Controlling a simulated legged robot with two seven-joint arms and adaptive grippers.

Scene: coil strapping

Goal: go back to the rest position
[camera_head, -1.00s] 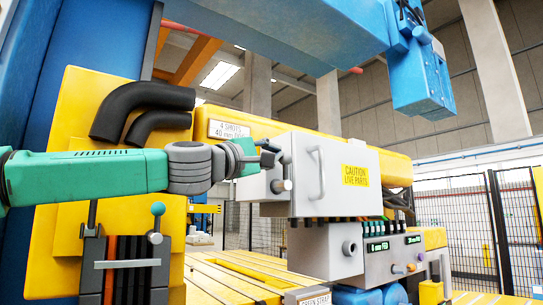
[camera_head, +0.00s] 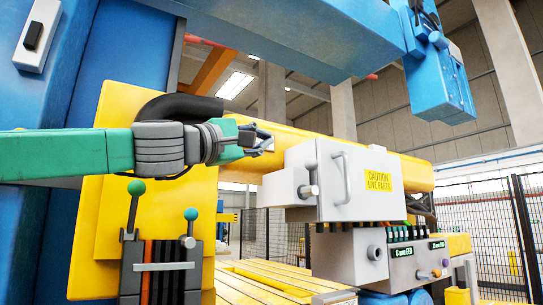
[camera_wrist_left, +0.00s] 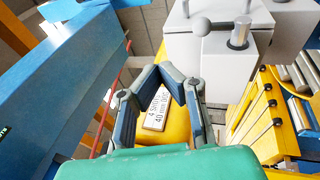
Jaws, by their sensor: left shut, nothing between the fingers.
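My left gripper (camera_head: 264,142) reaches in from the left on its green and grey arm in the head view. It is shut and empty, raised in front of the yellow beam (camera_head: 413,172). It appears apart from the grey box (camera_head: 328,204) with the yellow caution label, which is to its right. In the left wrist view the fingers (camera_wrist_left: 174,80) show over a white sign plate (camera_wrist_left: 157,110), and the box's knob and lever (camera_wrist_left: 238,32) lie beyond them. My right gripper is not in view.
Two levers with green and teal knobs (camera_head: 136,188) stand below my left arm. A blue frame (camera_head: 125,55) rises at left, and a blue head (camera_head: 440,80) hangs at upper right. A control panel (camera_head: 408,268) sits below the box. A slatted yellow bed (camera_head: 255,285) lies lower down.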

